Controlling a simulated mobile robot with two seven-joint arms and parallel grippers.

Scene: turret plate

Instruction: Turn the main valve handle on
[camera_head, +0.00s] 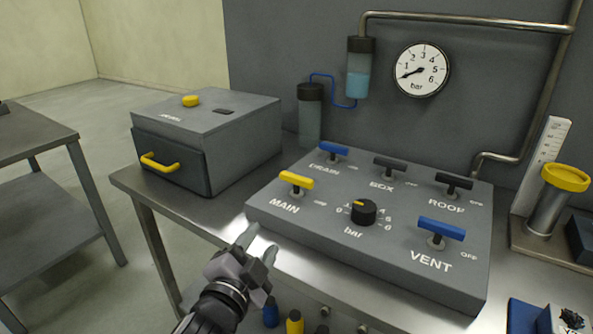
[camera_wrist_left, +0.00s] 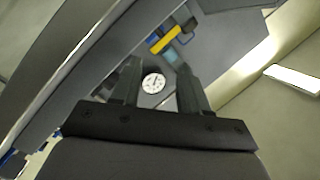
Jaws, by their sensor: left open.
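The main valve handle (camera_head: 297,181) is a yellow T-bar on a short stem at the left of the grey sloped valve panel (camera_head: 390,262), above the word MAIN. Its bar runs roughly left to right, with a small, hard-to-read label beside it. My left gripper (camera_head: 258,246) is open and empty in front of the panel's front left edge, below and apart from the handle. In the left wrist view, a yellow bar (camera_wrist_left: 168,40) shows beyond the open fingers (camera_wrist_left: 160,85); I cannot tell for sure that it is the main handle. My right gripper is not in view.
Blue DRAIN (camera_head: 333,149) and VENT (camera_head: 441,229) handles, dark BOX and ROOF handles and a black knob (camera_head: 363,211) share the panel. A grey box (camera_head: 208,135) stands left. A round gauge (camera_head: 421,69) hangs behind. A yellow-topped cylinder (camera_head: 566,178) stands right.

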